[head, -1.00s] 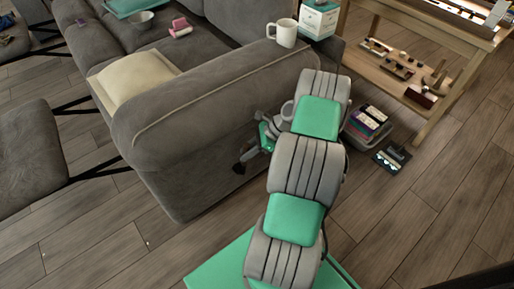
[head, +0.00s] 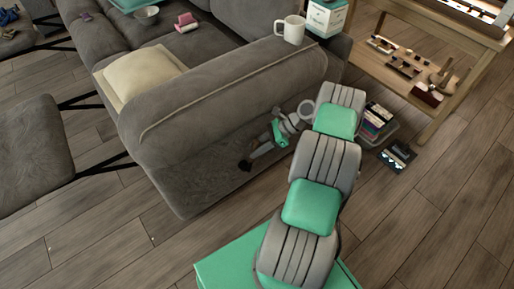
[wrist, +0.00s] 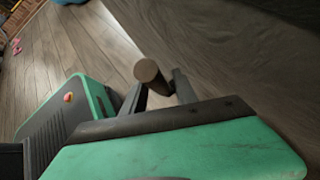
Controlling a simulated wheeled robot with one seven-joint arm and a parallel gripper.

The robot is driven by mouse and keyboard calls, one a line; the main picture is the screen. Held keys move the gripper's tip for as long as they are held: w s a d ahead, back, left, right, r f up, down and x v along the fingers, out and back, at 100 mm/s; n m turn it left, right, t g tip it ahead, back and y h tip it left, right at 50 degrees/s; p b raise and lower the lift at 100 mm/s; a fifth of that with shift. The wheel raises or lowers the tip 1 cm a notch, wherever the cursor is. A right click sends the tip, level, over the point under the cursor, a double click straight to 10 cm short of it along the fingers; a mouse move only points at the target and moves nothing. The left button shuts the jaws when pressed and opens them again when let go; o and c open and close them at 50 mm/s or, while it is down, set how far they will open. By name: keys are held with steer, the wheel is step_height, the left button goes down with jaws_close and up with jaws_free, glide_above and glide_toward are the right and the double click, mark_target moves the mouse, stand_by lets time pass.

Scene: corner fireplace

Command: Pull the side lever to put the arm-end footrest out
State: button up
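The grey sofa (head: 215,110) stands with its near arm facing me. The arm-end footrest (head: 32,150) is out at the left, away from the seat front on dark struts. The side lever is low on the sofa's near side; its round brown knob (wrist: 147,70) shows in the wrist view. My gripper (head: 246,164) is low beside the sofa's side in the head view. The lever's shaft is mostly hidden.
A white mug (head: 291,29) stands on the sofa arm and a cream cushion (head: 140,72) lies on the seat. A bin of books (head: 378,125) and a wooden table (head: 460,35) are at the right.

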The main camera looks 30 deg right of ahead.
steer(key=shift+o, duration=1.4)
steer(key=shift+d, duration=0.1)
steer(key=shift+r, duration=0.1)
steer(key=p+v, duration=0.2)
steer(key=v, duration=0.5)
steer(key=shift+d+r, duration=0.15)
steer(key=shift+d, duration=0.15)
steer(key=shift+s, duration=0.15)
